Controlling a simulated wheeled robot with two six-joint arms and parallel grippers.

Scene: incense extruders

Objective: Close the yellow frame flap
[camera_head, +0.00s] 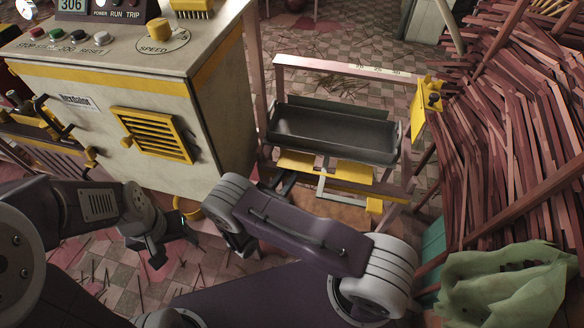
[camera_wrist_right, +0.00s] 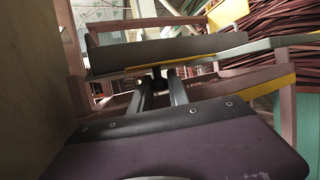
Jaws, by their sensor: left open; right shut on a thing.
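The yellow frame flap (camera_head: 355,172) shows in the head view as yellow and grey pieces low in front of the dark tray. In the right wrist view its grey bar with a yellow strip (camera_wrist_right: 195,53) runs across below the tray. My right gripper (camera_wrist_right: 159,75) reaches it with both fingers close together, shut on its edge; the exact contact is partly hidden. In the head view the right fingers (camera_head: 284,182) show only partly beyond my arm. My left gripper (camera_head: 182,228) is open and empty over the floor, apart from the flap.
The dark tray (camera_head: 330,133) sits in a pinkish frame (camera_head: 330,66). A cream machine cabinet (camera_head: 215,110) stands close on the left. Piled reddish sticks (camera_head: 510,130) and a green sack (camera_head: 500,285) crowd the right. Thin sticks litter the tiled floor (camera_head: 110,275).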

